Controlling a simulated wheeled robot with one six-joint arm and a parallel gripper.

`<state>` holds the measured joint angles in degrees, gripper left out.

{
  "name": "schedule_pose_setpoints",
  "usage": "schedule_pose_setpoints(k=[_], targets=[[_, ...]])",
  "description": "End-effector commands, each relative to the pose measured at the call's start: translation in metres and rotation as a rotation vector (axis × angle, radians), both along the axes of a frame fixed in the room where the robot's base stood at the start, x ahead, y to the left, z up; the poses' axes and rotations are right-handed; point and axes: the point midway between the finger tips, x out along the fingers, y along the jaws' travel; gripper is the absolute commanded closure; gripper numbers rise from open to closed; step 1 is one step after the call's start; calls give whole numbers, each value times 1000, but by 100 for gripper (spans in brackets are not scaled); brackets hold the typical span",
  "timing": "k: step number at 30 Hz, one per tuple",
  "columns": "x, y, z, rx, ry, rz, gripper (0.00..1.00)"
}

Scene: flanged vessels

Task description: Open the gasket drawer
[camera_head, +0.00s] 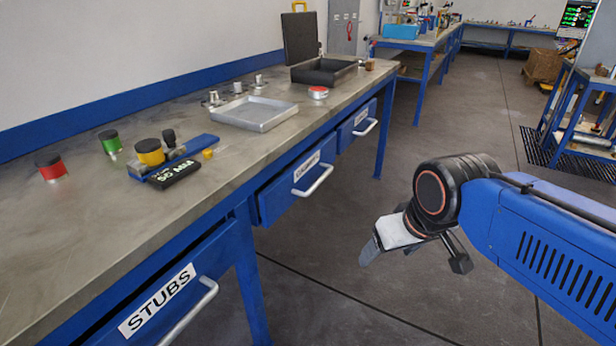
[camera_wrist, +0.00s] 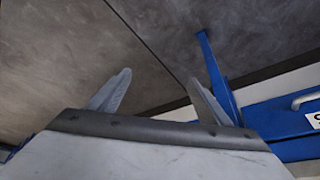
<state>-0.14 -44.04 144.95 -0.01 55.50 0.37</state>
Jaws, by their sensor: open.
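Three blue drawers sit under the workbench. The middle drawer (camera_head: 290,188) has a white label too blurred to read surely and a pale bar handle (camera_head: 314,181); its front looks close to the bench. The near drawer (camera_head: 165,300) is labelled STUBS. The far drawer (camera_head: 357,125) has a label I cannot read. My gripper (camera_head: 388,240) is open and empty, over the floor to the right of the middle drawer, apart from it. In the wrist view, its fingers (camera_wrist: 158,80) are spread, and a blue drawer front with a handle (camera_wrist: 306,101) shows at the right edge.
Blue bench legs (camera_head: 249,275) stand beside the drawers. The floor in front is clear.

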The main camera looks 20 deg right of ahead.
Motion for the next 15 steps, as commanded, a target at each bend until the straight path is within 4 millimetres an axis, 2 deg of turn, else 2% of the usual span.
schedule_pose_setpoints(k=[1,4,5,15], targets=[[5,0,4,5,4,-9,41],[20,1,18,26,20,-45,65],[26,1,23,35,26,-60,69],[116,5,84,146,111,-270,69]])
